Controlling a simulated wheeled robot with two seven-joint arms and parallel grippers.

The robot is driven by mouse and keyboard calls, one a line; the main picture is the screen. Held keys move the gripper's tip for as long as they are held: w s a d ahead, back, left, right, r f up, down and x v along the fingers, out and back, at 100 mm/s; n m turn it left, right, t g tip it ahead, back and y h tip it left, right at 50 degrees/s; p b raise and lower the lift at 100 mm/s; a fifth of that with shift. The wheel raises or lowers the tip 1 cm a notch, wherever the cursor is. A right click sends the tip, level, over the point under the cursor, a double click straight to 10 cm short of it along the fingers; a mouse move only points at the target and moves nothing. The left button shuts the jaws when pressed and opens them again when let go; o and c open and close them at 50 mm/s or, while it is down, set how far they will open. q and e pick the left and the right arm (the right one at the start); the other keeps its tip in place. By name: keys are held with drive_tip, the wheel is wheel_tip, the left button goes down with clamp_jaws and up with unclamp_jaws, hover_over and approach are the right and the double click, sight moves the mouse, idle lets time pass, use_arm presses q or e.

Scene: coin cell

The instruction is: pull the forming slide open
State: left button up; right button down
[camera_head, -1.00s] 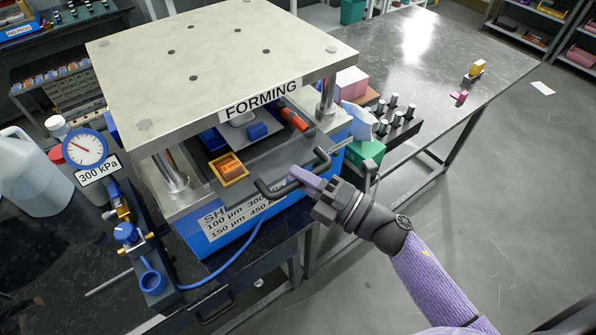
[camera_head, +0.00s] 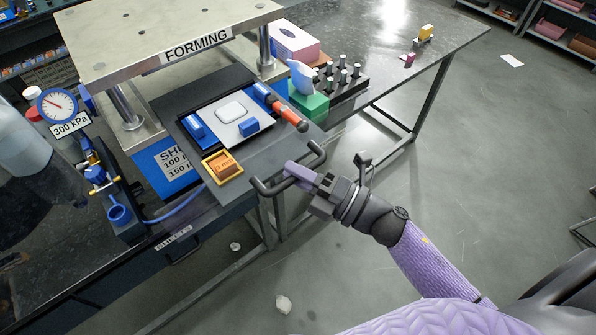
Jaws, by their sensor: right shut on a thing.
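The forming slide (camera_head: 245,163) is a dark grey tray that stands well out from under the press top plate labelled FORMING (camera_head: 170,38). My left gripper is not in view.
A pressure gauge (camera_head: 58,106) reads near 300 kPa beside blue valves at the left. Open floor (camera_head: 480,150) lies to the right and in front.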

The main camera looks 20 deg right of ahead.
drive_tip(key=shift+s, duration=0.1)
idle(0.3)
drive_tip(key=c, duration=0.6)
unclamp_jaws()
drive_tip(key=shift+d, duration=0.1)
drive_tip(key=b+v, duration=0.2)
drive_tip(key=v, duration=0.7)
drive_tip(key=shift+s+d+f, duration=0.1)
drive_tip(key=shift+s+d, duration=0.2)
